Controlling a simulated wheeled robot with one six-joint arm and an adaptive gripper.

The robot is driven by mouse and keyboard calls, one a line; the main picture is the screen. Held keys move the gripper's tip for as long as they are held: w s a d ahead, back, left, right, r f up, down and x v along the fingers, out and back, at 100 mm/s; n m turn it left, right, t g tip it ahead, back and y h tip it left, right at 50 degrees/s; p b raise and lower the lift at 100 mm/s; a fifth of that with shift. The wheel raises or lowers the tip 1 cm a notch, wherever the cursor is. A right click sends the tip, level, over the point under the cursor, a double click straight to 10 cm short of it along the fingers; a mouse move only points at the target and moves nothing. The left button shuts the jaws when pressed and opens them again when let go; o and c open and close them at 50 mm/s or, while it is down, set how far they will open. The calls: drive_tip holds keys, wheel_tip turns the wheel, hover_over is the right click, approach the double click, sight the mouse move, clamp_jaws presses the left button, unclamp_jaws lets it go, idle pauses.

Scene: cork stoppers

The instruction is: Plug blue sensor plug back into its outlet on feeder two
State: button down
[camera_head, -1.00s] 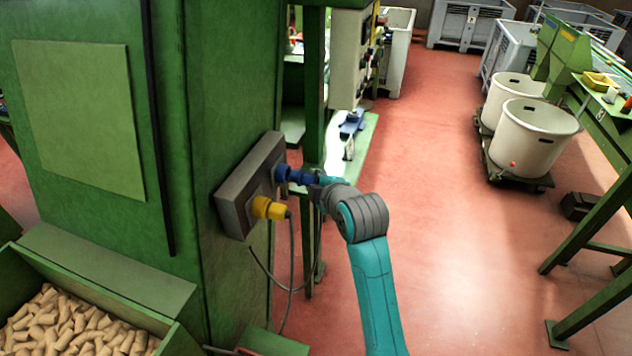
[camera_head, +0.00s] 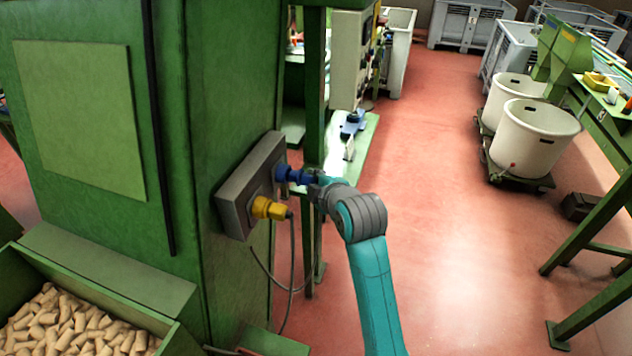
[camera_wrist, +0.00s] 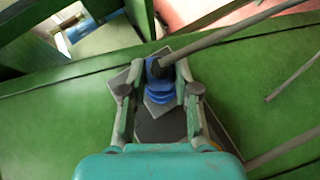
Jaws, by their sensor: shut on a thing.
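The blue sensor plug (camera_head: 297,177) is at the upper outlet on the grey outlet plate (camera_head: 236,192), which is fixed to the side of the green machine. My gripper (camera_head: 318,184) is shut on the plug from the right. In the wrist view the blue plug (camera_wrist: 160,88) sits between my gripper's fingers (camera_wrist: 160,100), with a grey cable leaving its top. The plug's tip meets the blue outlet (camera_head: 281,172); how deep it sits cannot be told. A yellow plug (camera_head: 268,208) sits in the lower outlet of the same plate.
A grey cable (camera_head: 291,262) hangs from the yellow plug beside the machine. A green bin of corks (camera_head: 180,338) stands at the lower left. White tubs (camera_head: 535,135) stand at the right. The red floor (camera_head: 450,230) between is open.

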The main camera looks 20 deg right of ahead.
drive_tip(key=shift+w+a, duration=0.75)
drive_tip(key=shift+a, duration=0.3)
idle(1.5)
drive_tip(key=c, duration=0.8)
unclamp_jaws()
drive_tip(key=shift+o, duration=0.2)
drive_tip(key=a+v, duration=0.1)
drive_tip(key=v, duration=1.1)
drive_tip(key=shift+d, duration=0.45)
drive_tip(key=shift+f, duration=0.1)
